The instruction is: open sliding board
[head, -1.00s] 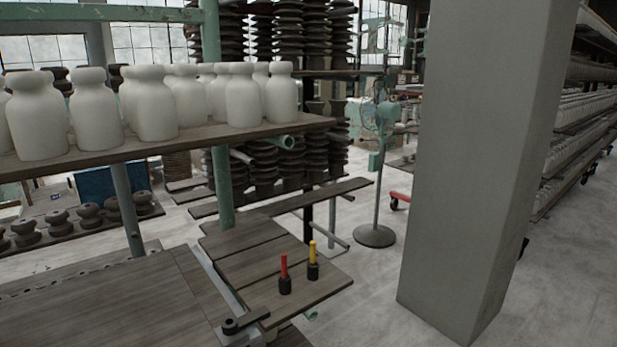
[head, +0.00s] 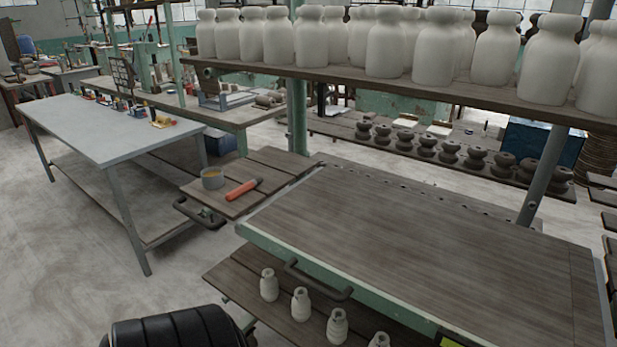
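A wide brown wooden board (head: 420,235) lies on a green-edged workbench in front of me. A dark bar handle (head: 318,282) sits on the bench's green front edge. A smaller planked side board (head: 270,168) adjoins the bench's left end, with another dark handle (head: 200,213) at its outer end. I cannot tell which of these is the sliding board, nor whether either has slid. Neither of my grippers is in view.
A shelf with white bottle-shaped pieces (head: 390,45) hangs above the bench. Small pale pieces (head: 300,304) stand on a lower shelf. A grey table (head: 115,130) stands left, with open floor beside it.

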